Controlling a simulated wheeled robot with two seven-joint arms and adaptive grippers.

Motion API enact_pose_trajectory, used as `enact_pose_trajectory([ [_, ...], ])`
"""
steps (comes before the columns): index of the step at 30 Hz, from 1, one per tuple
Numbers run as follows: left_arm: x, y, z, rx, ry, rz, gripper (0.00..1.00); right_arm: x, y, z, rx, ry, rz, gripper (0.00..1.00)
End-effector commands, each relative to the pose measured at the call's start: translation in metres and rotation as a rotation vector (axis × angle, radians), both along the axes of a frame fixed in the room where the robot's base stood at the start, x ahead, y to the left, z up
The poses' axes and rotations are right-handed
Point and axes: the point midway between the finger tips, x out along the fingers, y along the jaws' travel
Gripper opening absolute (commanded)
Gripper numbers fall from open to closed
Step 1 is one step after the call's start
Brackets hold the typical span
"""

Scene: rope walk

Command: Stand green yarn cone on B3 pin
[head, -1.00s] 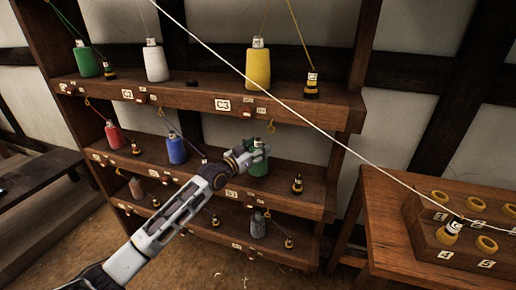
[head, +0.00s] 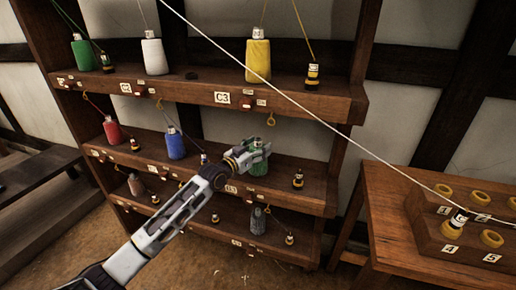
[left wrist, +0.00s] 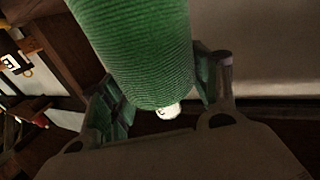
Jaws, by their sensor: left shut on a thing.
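My left gripper (head: 257,152) is at the right part of the middle shelf, shut on the green yarn cone (head: 258,168). The cone is upright in the head view, with its pale tip above the fingers. In the left wrist view the ribbed green cone (left wrist: 138,45) fills the space between the two fingers. A tag partly behind my wrist, on the middle shelf's front edge, seems to read B3 (head: 231,189). The B3 pin is hidden, and I cannot tell whether the cone's base touches the shelf. My right gripper is not in view.
Another green cone (head: 85,52), a white cone (head: 154,53) and a yellow cone (head: 258,57) stand on the top shelf. A blue cone (head: 175,144) is left of my gripper, a small black-and-yellow bobbin (head: 298,179) right of it. A pale cord crosses in front.

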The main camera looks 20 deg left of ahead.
Motion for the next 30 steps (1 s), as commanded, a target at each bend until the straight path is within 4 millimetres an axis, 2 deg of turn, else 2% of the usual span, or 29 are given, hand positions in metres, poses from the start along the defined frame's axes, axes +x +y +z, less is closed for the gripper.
enact_pose_trajectory([
  [30,-0.0001,0.0002,0.0007,0.000,-0.001,0.000,0.18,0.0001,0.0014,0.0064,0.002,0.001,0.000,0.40],
])
